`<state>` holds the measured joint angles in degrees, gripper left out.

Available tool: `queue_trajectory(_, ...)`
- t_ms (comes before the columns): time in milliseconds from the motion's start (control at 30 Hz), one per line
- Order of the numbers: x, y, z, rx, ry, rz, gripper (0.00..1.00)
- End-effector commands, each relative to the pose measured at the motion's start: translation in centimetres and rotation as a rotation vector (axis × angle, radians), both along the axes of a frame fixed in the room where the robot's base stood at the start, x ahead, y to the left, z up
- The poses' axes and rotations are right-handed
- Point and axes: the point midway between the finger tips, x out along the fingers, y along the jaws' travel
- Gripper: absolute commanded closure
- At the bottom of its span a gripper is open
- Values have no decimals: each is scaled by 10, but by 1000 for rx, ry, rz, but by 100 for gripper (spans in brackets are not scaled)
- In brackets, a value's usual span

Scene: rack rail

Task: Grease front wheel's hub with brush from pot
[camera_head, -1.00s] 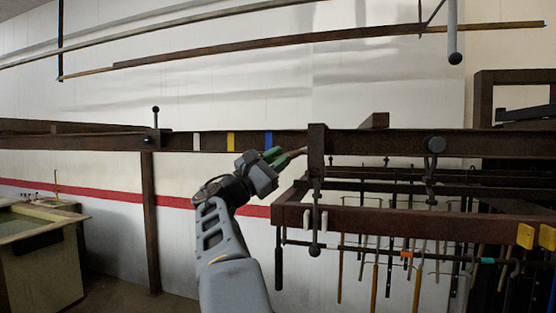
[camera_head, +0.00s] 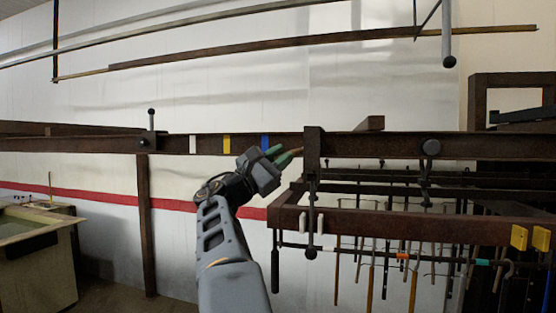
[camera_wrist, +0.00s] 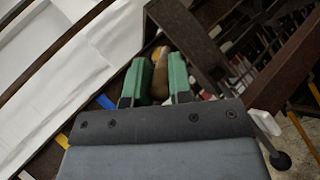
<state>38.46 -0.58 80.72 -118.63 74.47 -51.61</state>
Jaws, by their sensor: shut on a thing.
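My gripper (camera_head: 281,157) has green fingers and is shut on a brush, whose tan end (camera_head: 296,152) points right, towards a dark upright hanger plate (camera_head: 313,150) on the rail. In the wrist view the brush (camera_wrist: 160,75) sits between the two green fingers (camera_wrist: 158,82). Its tip is close to the dark metal of the hanger; I cannot tell whether it touches. I cannot make out the front wheel or the grease pot.
The rail (camera_head: 380,146) runs across the view, with white, yellow and blue marks left of the hanger. A brown frame (camera_head: 420,223) hangs below, with several long tools under it. A tub (camera_head: 35,262) stands at the left. A post (camera_head: 148,220) supports the rail.

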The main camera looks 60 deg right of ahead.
Motion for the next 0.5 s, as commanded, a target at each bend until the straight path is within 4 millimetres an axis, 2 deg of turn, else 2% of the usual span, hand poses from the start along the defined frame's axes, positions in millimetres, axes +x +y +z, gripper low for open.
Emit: queue_trajectory(500,3,-9,0,0,0,0,100)
